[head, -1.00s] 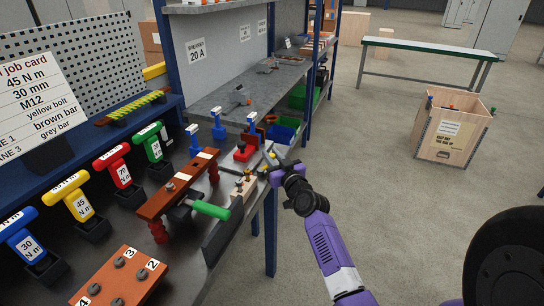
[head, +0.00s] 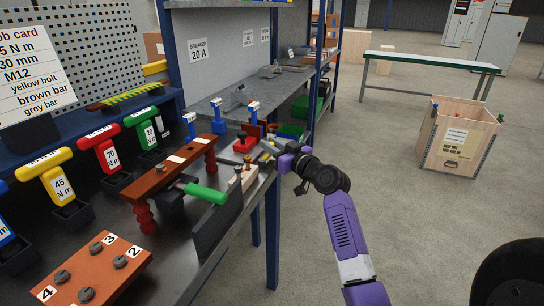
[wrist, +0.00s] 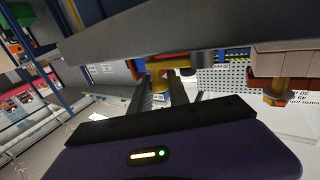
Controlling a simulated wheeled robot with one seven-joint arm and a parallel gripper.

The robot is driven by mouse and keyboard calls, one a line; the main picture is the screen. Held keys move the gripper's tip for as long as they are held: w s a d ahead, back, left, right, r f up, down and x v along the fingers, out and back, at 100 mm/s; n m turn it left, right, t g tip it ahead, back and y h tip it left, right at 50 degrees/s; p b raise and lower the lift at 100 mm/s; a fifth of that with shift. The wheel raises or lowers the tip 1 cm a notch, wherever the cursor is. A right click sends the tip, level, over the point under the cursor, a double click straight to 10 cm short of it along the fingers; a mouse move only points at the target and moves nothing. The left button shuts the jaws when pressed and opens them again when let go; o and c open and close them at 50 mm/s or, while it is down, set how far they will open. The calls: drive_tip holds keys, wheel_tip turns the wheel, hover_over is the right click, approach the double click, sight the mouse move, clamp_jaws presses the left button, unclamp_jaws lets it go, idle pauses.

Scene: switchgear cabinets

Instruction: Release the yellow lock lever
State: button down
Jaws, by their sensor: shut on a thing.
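My gripper (head: 271,148) is at the right edge of the bench, just beyond a pale wooden block (head: 249,179) with brass bolts. In the wrist view, the two dark fingers (wrist: 162,90) are shut on a brass-yellow piece (wrist: 160,76) with a rounded, flanged end. I cannot tell for certain that this piece is the yellow lock lever; no other clear lever shows. The grey jaw tips hide part of it in the head view. The wooden block also shows at the right of the wrist view (wrist: 284,60), with a brass bolt hanging below it in the picture.
A brown bar (head: 168,170) on red posts and a green-handled tool (head: 204,193) lie left of the block. A dark upright plate (head: 218,220) stands at the bench edge. T-handled tools (head: 100,150) line the left. Open floor and a wooden crate (head: 458,145) lie to the right.

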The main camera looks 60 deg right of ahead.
drive_tip(key=b, duration=0.1)
drive_tip(key=n+y+b, duration=0.1)
drive_tip(key=b, duration=0.1)
drive_tip(key=shift+w+d+f+t, duration=0.15)
drive_tip(key=shift+f+t, duration=0.05)
drive_tip(key=shift+t, duration=0.1)
drive_tip(key=shift+r+y+b, duration=0.1)
drive_tip(key=shift+y+b, duration=0.25)
drive_tip(key=shift+y, duration=0.05)
drive_tip(key=shift+w+r, duration=0.1)
drive_tip(key=shift+r, duration=0.05)
drive_tip(key=c, duration=1.3)
unclamp_jaws()
drive_tip(key=v, duration=0.8)
drive_tip(key=shift+w, duration=0.1)
